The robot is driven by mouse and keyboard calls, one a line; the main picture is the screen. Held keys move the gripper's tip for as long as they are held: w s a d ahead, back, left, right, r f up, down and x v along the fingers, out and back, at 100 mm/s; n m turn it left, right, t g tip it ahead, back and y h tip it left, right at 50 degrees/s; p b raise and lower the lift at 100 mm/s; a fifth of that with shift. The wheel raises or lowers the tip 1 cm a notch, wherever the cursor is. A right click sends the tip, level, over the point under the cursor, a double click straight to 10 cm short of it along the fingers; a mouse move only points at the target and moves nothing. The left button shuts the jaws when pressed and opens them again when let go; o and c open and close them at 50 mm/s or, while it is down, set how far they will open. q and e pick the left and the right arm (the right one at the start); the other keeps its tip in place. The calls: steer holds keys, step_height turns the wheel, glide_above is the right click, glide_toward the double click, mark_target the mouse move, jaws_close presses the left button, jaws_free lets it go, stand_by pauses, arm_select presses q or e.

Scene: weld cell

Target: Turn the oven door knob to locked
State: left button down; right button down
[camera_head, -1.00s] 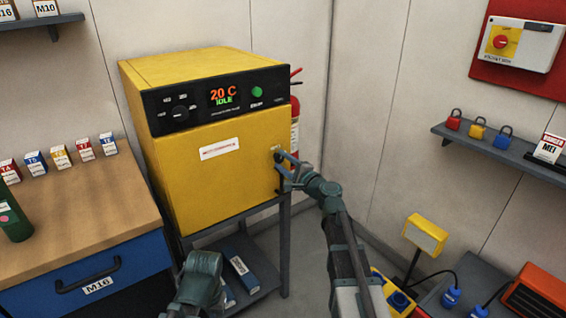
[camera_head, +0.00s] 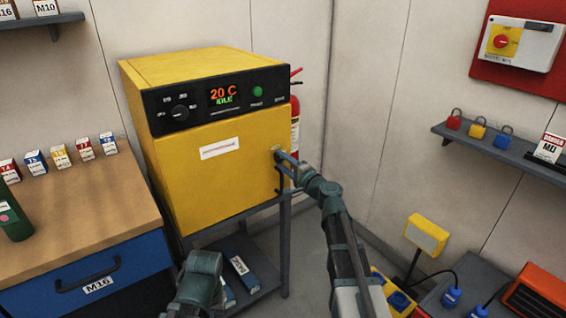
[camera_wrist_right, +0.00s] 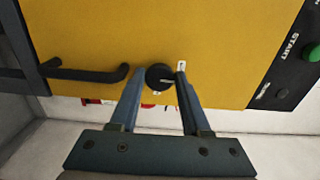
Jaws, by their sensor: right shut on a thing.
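The yellow oven (camera_head: 210,185) stands on a grey stand, its door closed. The round black door knob (camera_wrist_right: 158,76) shows in the right wrist view, with a light mark across it and small white labels beside it. My right gripper (camera_head: 279,156) is at the right side of the door. In the right wrist view my right gripper (camera_wrist_right: 160,78) is shut on the knob, one finger on each side. The knob is mostly hidden in the head view. Part of my left arm shows at the bottom; its fingers do not show.
A black door handle (camera_wrist_right: 90,75) lies close beside the knob. The control panel (camera_head: 220,98) above the door reads 20 C, IDLE. A red fire extinguisher (camera_head: 295,125) stands behind the oven's right side. A workbench (camera_head: 90,215) is at left, a shelf with padlocks (camera_head: 520,155) at right.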

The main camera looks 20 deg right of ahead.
steer(key=shift+c, duration=2)
jaws_free()
steer(key=v, duration=1.3)
steer(key=shift+s, duration=0.4)
steer(key=shift+d, duration=0.1)
